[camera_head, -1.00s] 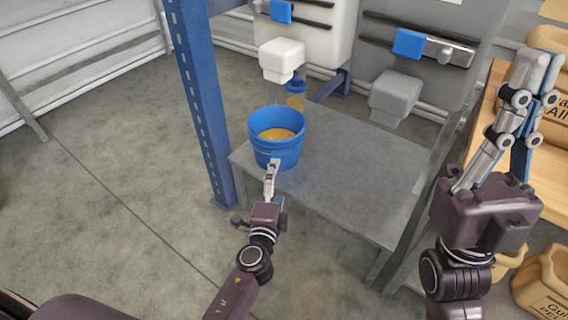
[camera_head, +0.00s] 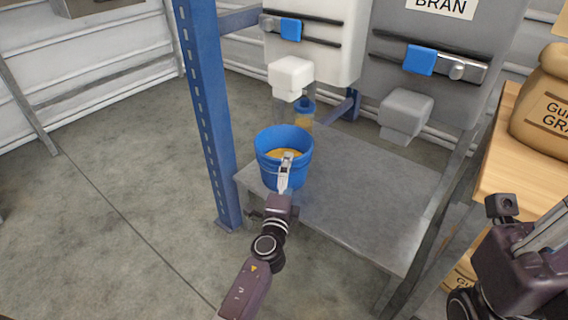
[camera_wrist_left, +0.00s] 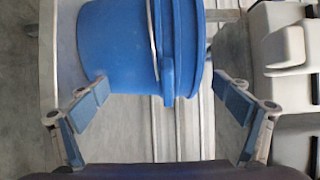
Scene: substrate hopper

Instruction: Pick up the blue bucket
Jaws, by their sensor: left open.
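The blue bucket (camera_head: 267,170) stands upright on the grey metal table (camera_head: 345,205) near its left corner, with yellowish-brown material inside. My left gripper (camera_head: 287,162) is in front of the bucket's near side, overlapping it in the head view. In the left wrist view, the gripper (camera_wrist_left: 162,84) is open, its fingers wide apart. The bucket (camera_wrist_left: 115,45) shows between and beyond the fingertips, with its wire handle and blue grip in view; the fingers are not closed on it. My right gripper (camera_head: 520,245) is partly cut off at the right edge, so its jaw state is unclear.
A blue upright post (camera_head: 207,120) stands just left of the table. A white hopper spout (camera_head: 290,76) and a grey spout (camera_head: 405,116) hang behind it. Sacks (camera_head: 545,105) lie on a wooden shelf at right.

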